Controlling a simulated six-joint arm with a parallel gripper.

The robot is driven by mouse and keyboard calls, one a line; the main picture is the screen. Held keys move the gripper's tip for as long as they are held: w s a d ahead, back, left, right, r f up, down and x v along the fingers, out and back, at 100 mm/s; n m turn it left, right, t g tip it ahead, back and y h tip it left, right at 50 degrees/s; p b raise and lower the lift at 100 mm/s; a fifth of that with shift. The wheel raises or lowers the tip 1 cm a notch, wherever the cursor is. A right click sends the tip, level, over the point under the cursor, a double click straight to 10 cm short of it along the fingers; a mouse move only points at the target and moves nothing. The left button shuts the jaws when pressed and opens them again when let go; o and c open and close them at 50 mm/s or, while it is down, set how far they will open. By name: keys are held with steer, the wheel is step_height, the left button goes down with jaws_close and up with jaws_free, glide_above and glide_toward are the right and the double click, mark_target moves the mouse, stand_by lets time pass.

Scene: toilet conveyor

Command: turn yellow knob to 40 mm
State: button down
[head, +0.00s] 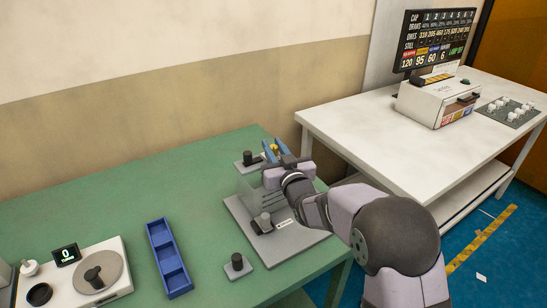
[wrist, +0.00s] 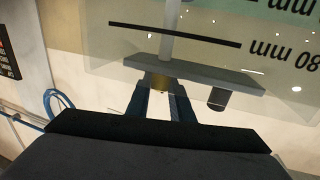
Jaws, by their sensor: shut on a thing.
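The yellow knob (head: 274,148) sits at the top of the grey fixture on the green table; only a small part shows between the fingers. In the wrist view the knob (wrist: 158,81) looks dark gold, below a grey bar. My gripper (head: 275,149) has blue fingers, shut on the knob from both sides; they also show in the wrist view (wrist: 160,100). A clear panel (wrist: 210,30) carries upside-down markings, including "80 mm", and a black line. A pale rod (wrist: 171,30) runs up from the bar. The knob's present setting cannot be read.
Black knobs (head: 247,158) and (head: 238,262) stand on grey blocks near the fixture's grey base plate (head: 285,245). A blue tray (head: 168,258) and a turntable scale (head: 97,274) are at left. A white table (head: 350,130) with a sign is at right.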

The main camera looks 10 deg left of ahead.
steer(key=m+t+h+b, duration=0.1)
steer(key=h, duration=0.1)
steer(key=shift+a+m+h, duration=0.15)
steer(key=shift+m+h, duration=0.15)
steer(key=shift+m, duration=0.1)
steer(key=shift+m+t+h, duration=0.5)
steer(key=shift+h, duration=0.2)
steer(key=shift+m+h, duration=0.3)
steer(key=shift+h, duration=0.2)
steer(key=c, duration=1.6)
jaws_free()
steer(key=shift+o, duration=0.2)
steer(key=b+v, duration=0.2)
steer(key=v, duration=0.5)
steer(key=shift+s, duration=0.15)
